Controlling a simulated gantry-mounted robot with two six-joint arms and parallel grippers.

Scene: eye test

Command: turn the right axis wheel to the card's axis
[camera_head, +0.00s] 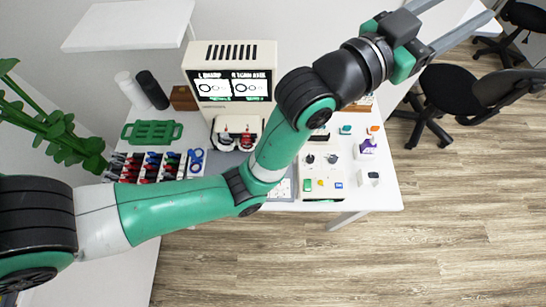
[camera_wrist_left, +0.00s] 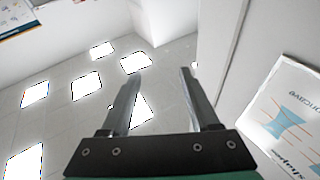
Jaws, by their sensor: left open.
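My left gripper (camera_head: 464,10) is at the upper right of the head view, out past the table's right side; its fingers are apart and empty. It also shows open in the left wrist view (camera_wrist_left: 160,78), with ceiling panels behind it. A cream machine (camera_head: 234,48) with two lit screens showing ring figures stands at the back of the table. Below it sits a small cream unit with two dark and red round parts, a left one (camera_head: 225,138) and a right one (camera_head: 247,139), probably the axis wheels. Their settings are too small to read. I cannot make out the card. My right gripper is not in view.
My left arm crosses above the table and hides part of it. A tray of red and blue items (camera_head: 151,167), a green rack (camera_head: 152,132) and a control panel (camera_head: 322,185) stand on the table. Office chairs (camera_head: 450,95) stand at the right.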

